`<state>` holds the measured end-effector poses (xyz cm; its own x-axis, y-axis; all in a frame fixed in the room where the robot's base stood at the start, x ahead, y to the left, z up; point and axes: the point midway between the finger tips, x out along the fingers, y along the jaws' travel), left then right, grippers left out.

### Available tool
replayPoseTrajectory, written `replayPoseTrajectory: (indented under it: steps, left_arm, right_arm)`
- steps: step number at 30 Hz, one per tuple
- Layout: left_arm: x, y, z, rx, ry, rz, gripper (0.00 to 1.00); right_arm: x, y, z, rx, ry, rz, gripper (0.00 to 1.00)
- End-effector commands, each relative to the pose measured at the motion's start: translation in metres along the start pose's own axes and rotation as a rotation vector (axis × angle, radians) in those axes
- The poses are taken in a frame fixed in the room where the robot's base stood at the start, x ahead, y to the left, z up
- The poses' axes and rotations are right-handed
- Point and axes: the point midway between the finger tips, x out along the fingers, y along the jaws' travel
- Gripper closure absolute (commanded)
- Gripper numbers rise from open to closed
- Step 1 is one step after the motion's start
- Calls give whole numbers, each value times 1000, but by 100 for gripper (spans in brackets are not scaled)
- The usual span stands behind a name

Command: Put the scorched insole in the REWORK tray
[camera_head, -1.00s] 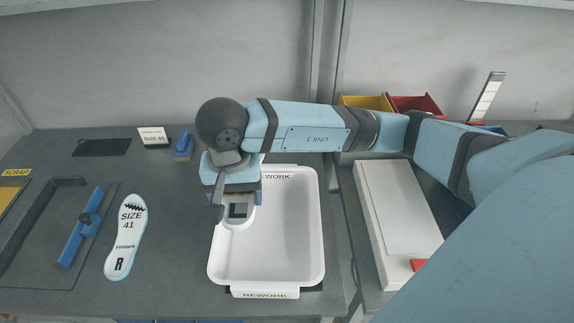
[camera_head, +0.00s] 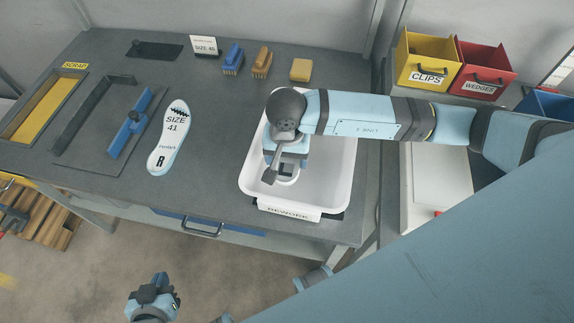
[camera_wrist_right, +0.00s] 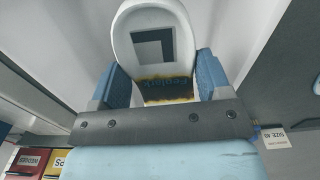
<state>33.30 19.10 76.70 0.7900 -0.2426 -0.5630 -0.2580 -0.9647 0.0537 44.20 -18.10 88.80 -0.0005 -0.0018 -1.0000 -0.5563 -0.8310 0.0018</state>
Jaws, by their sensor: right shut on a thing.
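My right gripper (camera_head: 288,160) is over the white REWORK tray (camera_head: 333,196), shut on the scorched insole (camera_wrist_right: 155,42). In the right wrist view, the pale insole has a dark square mark and a brown scorched band, and sits between the blue fingers (camera_wrist_right: 157,82). In the head view, only one end of the insole (camera_head: 288,180) shows below the gripper, within the tray's outline. I cannot tell whether it touches the tray floor. My left gripper (camera_head: 153,291) is low in front of the bench, and its jaws are unclear.
A white SIZE 41 insole (camera_head: 170,140) lies left of the tray. Beyond it are a fixture with a blue bar (camera_head: 131,125) and a SCRAP tray (camera_head: 42,105). Brushes (camera_head: 232,60) stand at the back. Yellow (camera_head: 427,60) and red (camera_head: 482,76) bins are at the right.

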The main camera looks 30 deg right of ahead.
Motion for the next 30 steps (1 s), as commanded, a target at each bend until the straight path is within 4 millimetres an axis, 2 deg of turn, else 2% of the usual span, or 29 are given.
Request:
replayPoseTrajectory:
  steps: [7,14,25,26,28,29,30]
  left_arm:
    - [0,1,0,0,0,2,100]
    - [-1,1,0,0,0,2,100]
    - [2,1,6,-2,-5,3,100]
    - [2,2,4,-3,-7,3,100]
    - [1,2,4,-4,-9,3,100]
    - [1,2,4,-4,-9,3,100]
    - [1,2,4,-5,-8,3,100]
  right_arm:
    - [19,0,0,1,-1,1,52]
    - [50,0,0,1,-1,-1,52]
    - [56,0,-1,-1,1,-2,52]
    - [55,0,0,-1,1,-2,24]
    - [54,0,0,0,1,-2,8]
    - [54,0,0,0,0,-2,3]
    - [54,0,0,0,0,-2,3]
